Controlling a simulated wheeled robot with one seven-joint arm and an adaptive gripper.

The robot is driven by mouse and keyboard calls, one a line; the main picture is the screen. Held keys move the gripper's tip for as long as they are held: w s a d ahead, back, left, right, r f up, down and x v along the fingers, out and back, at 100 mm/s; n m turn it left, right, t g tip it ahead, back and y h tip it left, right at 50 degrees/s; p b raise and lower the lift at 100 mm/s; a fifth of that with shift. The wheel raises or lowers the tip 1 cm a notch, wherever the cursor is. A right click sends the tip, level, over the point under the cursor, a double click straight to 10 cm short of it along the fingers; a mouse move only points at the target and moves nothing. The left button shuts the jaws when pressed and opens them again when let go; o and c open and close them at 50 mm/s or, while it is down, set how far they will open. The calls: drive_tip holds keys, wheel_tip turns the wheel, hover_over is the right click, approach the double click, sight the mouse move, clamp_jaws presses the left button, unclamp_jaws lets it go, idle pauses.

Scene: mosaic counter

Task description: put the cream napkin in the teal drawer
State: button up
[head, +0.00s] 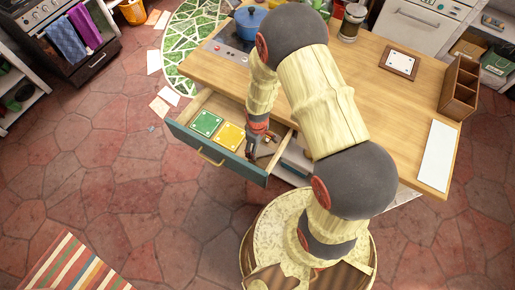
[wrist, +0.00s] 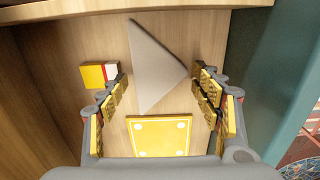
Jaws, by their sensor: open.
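The teal drawer (head: 215,154) is pulled open from the wooden counter. In the wrist view its teal front (wrist: 268,70) stands at the right. My gripper (head: 262,150) is inside or just over the drawer, pointing down. In the wrist view my gripper (wrist: 160,98) is open, its fingers wide apart. A pale grey-beige triangular piece (wrist: 152,68), which looks like the folded cream napkin, lies on the drawer floor ahead of and between the fingers. Its right corner is close to the right finger; I cannot tell whether they touch. My arm hides this part in the head view.
A yellow square (head: 231,136) and a green square (head: 206,123) lie in the drawer. A small yellow, white and red box (wrist: 98,75) is left of the triangle. On the counter are a blue pot (head: 249,22), a white square on brown (head: 400,62) and a wooden organizer (head: 459,88).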

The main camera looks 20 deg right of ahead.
wheel_tip(320, 180, up, 10)
drive_tip(key=p, duration=0.2)
wheel_tip(320, 180, up, 24)
drive_tip(key=m+t, duration=0.3)
hover_over(258, 151)
drive_tip(key=s, duration=0.1)
drive_tip(key=s+a+r+m+t, duration=0.1)
drive_tip(key=s+r+m, duration=0.3)
drive_tip(key=s+r, duration=0.9)
drive_tip(key=shift+a+r+t, duration=0.25)
drive_tip(key=shift+r+t, duration=0.35)
drive_tip(key=shift+t, duration=0.2)
drive_tip(key=shift+f+b, duration=0.15)
drive_tip(key=shift+b, duration=0.15)
wheel_tip(258, 151, down, 5)
drive_tip(key=b, duration=0.5)
drive_tip(key=shift+f, duration=0.1)
